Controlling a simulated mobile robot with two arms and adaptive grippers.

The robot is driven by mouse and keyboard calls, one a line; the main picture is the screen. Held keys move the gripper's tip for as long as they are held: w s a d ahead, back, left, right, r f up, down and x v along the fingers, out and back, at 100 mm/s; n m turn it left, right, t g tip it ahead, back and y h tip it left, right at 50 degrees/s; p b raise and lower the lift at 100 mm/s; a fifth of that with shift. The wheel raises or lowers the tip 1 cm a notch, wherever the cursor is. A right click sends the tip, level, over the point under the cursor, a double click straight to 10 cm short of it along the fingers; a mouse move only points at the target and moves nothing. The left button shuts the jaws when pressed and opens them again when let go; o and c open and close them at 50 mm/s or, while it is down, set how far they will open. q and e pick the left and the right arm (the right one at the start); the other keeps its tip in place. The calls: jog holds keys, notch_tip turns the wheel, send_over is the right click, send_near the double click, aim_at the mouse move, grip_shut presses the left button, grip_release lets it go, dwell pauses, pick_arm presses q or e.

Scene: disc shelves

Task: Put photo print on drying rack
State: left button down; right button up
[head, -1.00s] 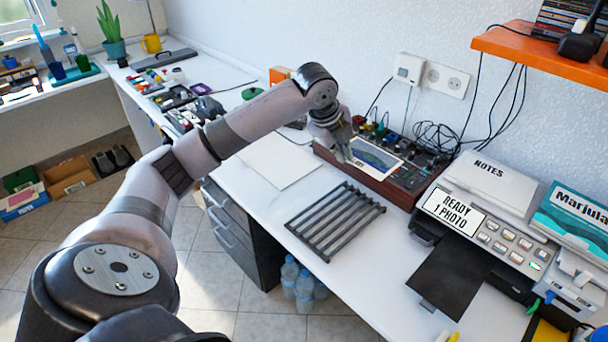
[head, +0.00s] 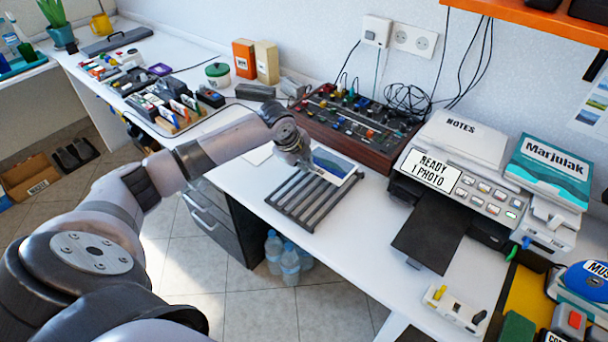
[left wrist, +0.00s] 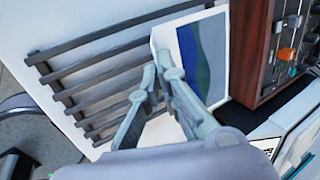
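The photo print (head: 333,163), white-bordered with a blue and green picture, is over the far end of the drying rack. My left gripper (head: 304,166) is shut on its left edge. In the left wrist view the fingers (left wrist: 165,70) meet at the edge of the print (left wrist: 212,60). The drying rack (head: 297,207) is a dark grey slatted frame lying on the white desk. It also shows in the left wrist view (left wrist: 90,65). Whether the print touches the slats I cannot tell. My right gripper is not in view.
A mixer with wooden sides (head: 350,130) stands behind the rack against the wall. A printer (head: 447,170) marked "READY 1 PHOTO" with a black tray (head: 432,235) stands to the right. Bare desk (head: 350,230) lies between rack and tray.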

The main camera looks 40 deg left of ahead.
aim_at(307, 180)
pick_arm(q)
jog(key=shift+f, duration=2.15)
jog(key=c, duration=2.1)
grip_release()
jog(key=shift+f, duration=0.15)
jog(key=shift+r, duration=0.25)
jog(key=v, duration=1.2)
jog(key=shift+f, duration=0.1)
